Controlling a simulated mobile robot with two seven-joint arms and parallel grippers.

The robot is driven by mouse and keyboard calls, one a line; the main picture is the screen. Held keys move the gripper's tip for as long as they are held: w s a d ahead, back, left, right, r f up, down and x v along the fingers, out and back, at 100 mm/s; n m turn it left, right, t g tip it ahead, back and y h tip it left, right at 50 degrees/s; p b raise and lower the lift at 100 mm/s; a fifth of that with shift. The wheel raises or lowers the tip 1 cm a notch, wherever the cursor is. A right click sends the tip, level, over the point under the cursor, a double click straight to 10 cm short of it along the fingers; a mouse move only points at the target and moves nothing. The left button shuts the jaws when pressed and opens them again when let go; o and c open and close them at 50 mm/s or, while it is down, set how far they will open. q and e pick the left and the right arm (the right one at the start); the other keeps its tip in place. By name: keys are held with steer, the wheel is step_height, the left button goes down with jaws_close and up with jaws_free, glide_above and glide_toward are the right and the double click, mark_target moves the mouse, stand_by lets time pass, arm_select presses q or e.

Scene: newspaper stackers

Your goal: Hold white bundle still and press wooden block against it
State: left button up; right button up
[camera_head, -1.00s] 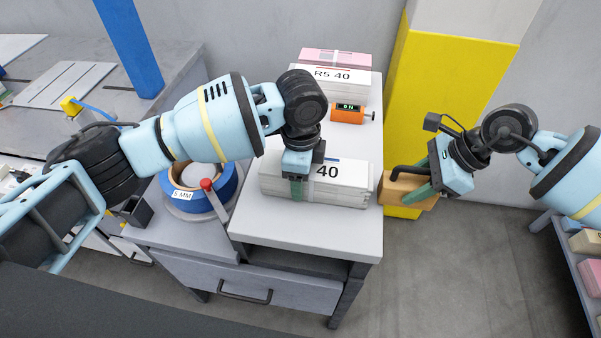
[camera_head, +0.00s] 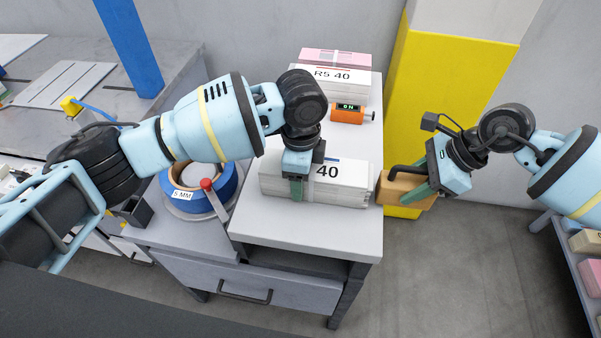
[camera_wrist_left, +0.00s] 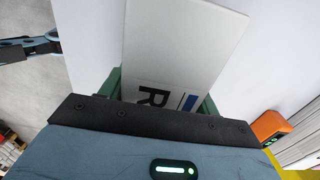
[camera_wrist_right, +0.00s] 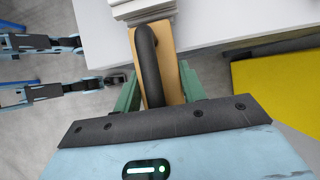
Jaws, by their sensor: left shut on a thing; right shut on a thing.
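The white bundle (camera_head: 345,172), with "40" on its top sheet, lies flat near the front of the grey table. My left gripper (camera_head: 297,188) is shut on its left part; the bundle also shows between the fingers in the left wrist view (camera_wrist_left: 185,50). My right gripper (camera_head: 425,188) is shut on the wooden block (camera_head: 392,190), which has a dark handle. The block is at the table's right edge, its end at the bundle's right side. In the right wrist view the block (camera_wrist_right: 165,60) meets the ends of the stacked sheets (camera_wrist_right: 140,10).
A second bundle (camera_head: 345,82) marked "RS 40", with a pink one (camera_head: 335,55), stands behind. An orange device (camera_head: 347,114) reading "ON" sits between. A blue tape roll (camera_head: 212,195) and a red-knobbed lever (camera_head: 207,185) are left. A yellow pillar (camera_head: 430,90) stands behind the right gripper.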

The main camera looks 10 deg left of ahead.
mark_target(398, 180)
steer(key=shift+a, duration=1.3)
arm_select(q)
steer(key=shift+d, duration=0.15)
arm_select(e)
steer(key=shift+a+r, duration=0.1)
steer(key=shift+a, duration=0.2)
stand_by(0.8)
steer(key=shift+d, duration=0.2)
steer(key=shift+d, duration=1.8)
steer(key=shift+r, duration=3.5)
arm_select(q)
steer(key=o, duration=1.8)
